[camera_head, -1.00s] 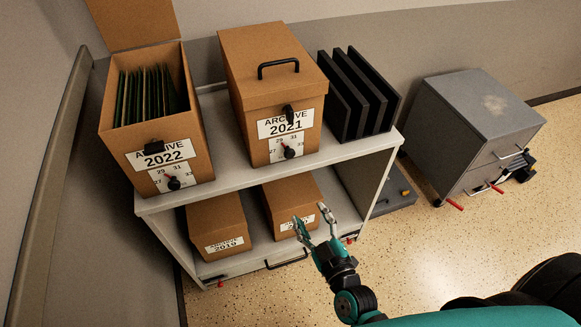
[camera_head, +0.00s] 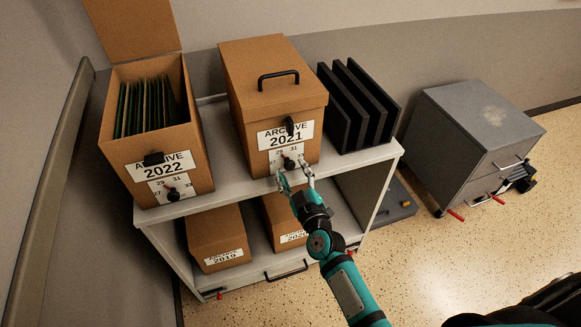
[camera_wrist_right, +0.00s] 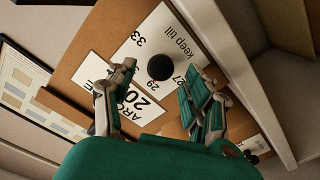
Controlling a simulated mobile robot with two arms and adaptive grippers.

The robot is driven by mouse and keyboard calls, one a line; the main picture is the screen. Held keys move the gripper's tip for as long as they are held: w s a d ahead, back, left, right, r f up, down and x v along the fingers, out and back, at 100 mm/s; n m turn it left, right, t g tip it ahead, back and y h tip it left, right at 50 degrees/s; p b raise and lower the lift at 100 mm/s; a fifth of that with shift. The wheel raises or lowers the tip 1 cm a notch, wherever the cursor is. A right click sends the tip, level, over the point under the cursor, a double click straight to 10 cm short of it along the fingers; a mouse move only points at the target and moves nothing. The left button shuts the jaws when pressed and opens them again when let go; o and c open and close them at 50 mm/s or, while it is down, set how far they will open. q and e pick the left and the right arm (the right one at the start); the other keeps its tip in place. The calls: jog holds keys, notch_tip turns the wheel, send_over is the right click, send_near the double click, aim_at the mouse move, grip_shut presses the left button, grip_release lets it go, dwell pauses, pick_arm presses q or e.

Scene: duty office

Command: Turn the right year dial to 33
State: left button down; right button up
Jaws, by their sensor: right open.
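The right year dial (camera_head: 288,162) is a small black knob on the white number plate of the closed brown "ARCHIVE 2021" box (camera_head: 300,108). My right gripper (camera_head: 293,178) is open just in front of it, its fingers pointing up at the plate. In the right wrist view, the black knob (camera_wrist_right: 160,67) lies between the fingertips of the right gripper (camera_wrist_right: 158,82), with a gap visible on either side. Numbers such as 33, 29 and 27 show around the knob. I cannot tell which number the dial points to. My left gripper is not in view.
The open "ARCHIVE 2022" box (camera_head: 200,140) with its own dial (camera_head: 173,194) stands to the left. Black folders (camera_head: 350,110) stand to the right on the same grey shelf (camera_head: 235,184). Smaller boxes (camera_head: 215,232) sit below. A grey cabinet (camera_head: 470,125) stands at right.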

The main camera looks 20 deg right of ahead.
jog(key=shift+w, duration=1.05)
grip_shut()
